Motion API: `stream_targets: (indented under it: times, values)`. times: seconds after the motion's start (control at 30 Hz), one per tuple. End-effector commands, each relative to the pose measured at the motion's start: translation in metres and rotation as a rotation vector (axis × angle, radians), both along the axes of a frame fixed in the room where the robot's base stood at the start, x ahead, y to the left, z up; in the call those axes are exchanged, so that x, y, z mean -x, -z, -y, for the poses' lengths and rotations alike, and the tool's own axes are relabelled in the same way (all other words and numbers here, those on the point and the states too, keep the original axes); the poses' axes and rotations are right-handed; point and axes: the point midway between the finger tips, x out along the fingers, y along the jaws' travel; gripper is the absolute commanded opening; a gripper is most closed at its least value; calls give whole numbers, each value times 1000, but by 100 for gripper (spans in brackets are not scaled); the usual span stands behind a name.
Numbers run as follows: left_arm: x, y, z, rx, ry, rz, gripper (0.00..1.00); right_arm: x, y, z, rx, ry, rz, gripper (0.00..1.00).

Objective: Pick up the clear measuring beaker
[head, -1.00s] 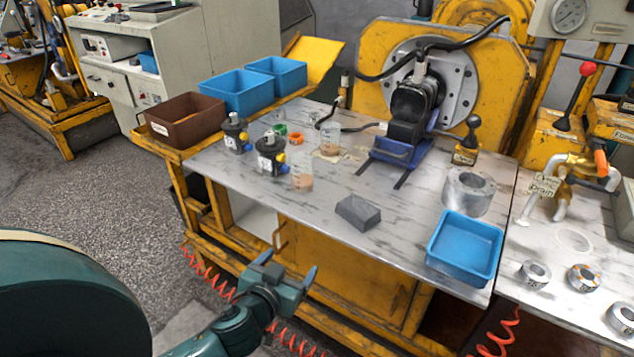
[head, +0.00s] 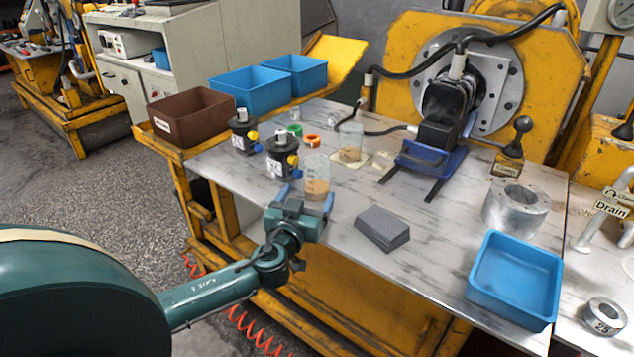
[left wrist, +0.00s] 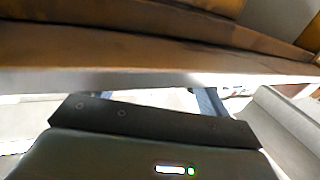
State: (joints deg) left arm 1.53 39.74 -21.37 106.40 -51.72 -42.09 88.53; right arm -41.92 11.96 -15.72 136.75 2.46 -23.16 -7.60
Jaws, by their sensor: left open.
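A clear measuring beaker (head: 317,172) with orange-brown contents stands upright near the front edge of the metal-topped table. A second clear beaker (head: 351,140) with similar contents stands farther back on a pale pad. My left gripper (head: 305,195) is open and empty, at the table's front edge just in front of the nearer beaker. Its fingers point toward that beaker and one overlaps its lower right in the picture; contact cannot be told. In the left wrist view the two fingers (left wrist: 155,100) show against the table edge, with no beaker recognisable. My right gripper is not in view.
Two black cylinders with yellow and blue fittings (head: 281,158) stand left of the nearer beaker. A grey block (head: 382,228) lies to its right. A blue tray (head: 514,268), a metal ring (head: 515,205) and a motor on a blue stand (head: 432,160) are farther right.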

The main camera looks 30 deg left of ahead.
Motion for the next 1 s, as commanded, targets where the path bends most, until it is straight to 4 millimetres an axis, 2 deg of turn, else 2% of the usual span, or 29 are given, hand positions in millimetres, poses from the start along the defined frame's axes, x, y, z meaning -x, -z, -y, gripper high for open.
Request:
stream_targets:
  times: [0.3,0.43,0.73,1.0]
  values:
    - [-33,-10,-5,-3,0,2,81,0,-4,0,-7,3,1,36]
    - [-47,-7,-9,-1,-1,1,81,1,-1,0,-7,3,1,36]
    - [-52,-7,-10,0,0,-1,81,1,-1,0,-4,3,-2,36]
    - [-52,-7,-10,0,1,-1,60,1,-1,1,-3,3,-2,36]
